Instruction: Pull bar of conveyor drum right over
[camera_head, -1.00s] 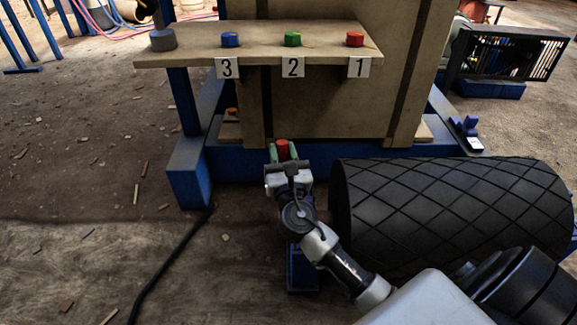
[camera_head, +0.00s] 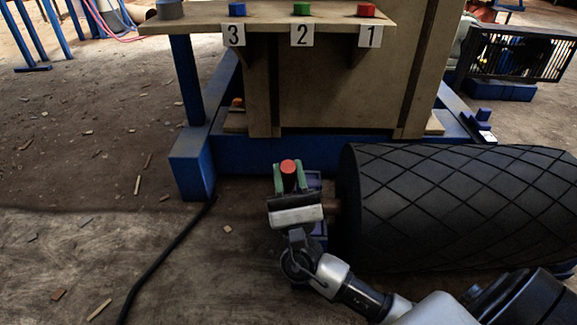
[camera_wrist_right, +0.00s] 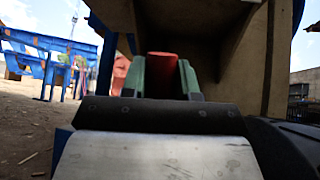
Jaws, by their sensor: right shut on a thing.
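The conveyor drum (camera_head: 450,205) is a large black cylinder with a diamond tread, lying at the right of the head view. The bar (camera_head: 289,166) shows as a red round end just left of the drum. My right gripper (camera_head: 289,177), with green fingers, is shut on it, one finger on each side. The right wrist view also shows the red bar (camera_wrist_right: 162,70) between the green fingers of my right gripper (camera_wrist_right: 162,78). The rest of the bar is hidden behind the gripper. My left gripper is not in view.
A shelf (camera_head: 190,21) with blue, green and red buttons, labelled 3, 2 and 1, stands behind on a blue frame (camera_head: 190,165). A black cable (camera_head: 165,255) runs along the floor. The floor at the left is mostly clear, with small chips.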

